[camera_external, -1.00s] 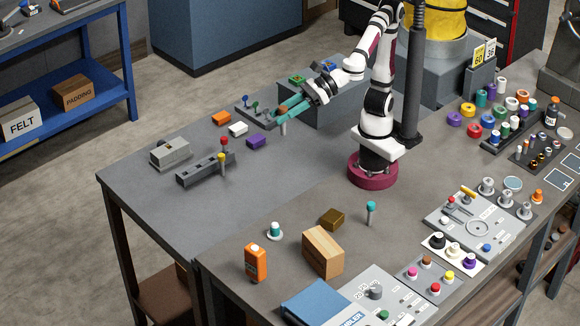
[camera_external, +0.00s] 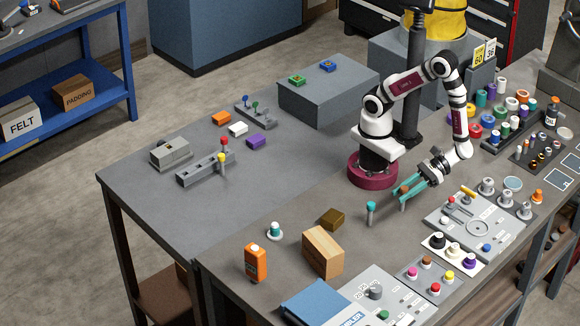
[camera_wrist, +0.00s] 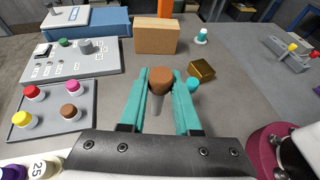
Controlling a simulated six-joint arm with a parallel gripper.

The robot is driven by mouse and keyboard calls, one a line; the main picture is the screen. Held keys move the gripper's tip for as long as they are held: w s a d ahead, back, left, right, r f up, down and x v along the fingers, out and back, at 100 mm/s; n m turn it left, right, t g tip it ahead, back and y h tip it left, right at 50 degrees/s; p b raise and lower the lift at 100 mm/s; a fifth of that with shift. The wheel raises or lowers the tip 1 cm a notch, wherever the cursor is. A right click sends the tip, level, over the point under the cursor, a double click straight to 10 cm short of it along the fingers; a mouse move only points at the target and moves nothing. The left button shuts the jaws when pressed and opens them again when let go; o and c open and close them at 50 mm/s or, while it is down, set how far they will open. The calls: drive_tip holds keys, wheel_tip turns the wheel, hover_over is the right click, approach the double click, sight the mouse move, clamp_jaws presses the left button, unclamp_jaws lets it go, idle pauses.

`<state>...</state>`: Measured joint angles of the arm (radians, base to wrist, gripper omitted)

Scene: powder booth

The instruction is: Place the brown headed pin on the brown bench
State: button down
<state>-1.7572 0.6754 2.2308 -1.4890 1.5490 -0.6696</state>
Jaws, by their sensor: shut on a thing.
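The brown headed pin (camera_external: 404,190) is between the teal fingers of my gripper (camera_external: 399,193), which is shut on it. In the wrist view the brown head (camera_wrist: 161,80) is at the fingertips and the grey shaft (camera_wrist: 157,104) points down. I cannot tell how far its lower end is above the table. The brown bench, a small dark golden-brown block (camera_external: 332,219), sits on the table left of my gripper, apart from it. It also shows in the wrist view (camera_wrist: 202,69), beyond and right of the fingertips. Its top looks empty.
A teal headed pin (camera_external: 371,208) stands between my gripper and the brown bench. A tan wooden block (camera_external: 323,252) stands close in front of the bench. A grey panel (camera_external: 474,225) lies right of my gripper.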

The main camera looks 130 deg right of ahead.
hover_over(401, 229)
wheel_tip(401, 229, down, 8)
drive_tip(key=shift+f, duration=0.2)
drive_tip(key=shift+f, duration=0.1)
drive_tip(key=c, duration=0.6)
unclamp_jaws()
drive_tip(key=shift+o, duration=0.3)
drive_tip(key=v, duration=1.2)
drive_tip(key=shift+d, duration=0.2)
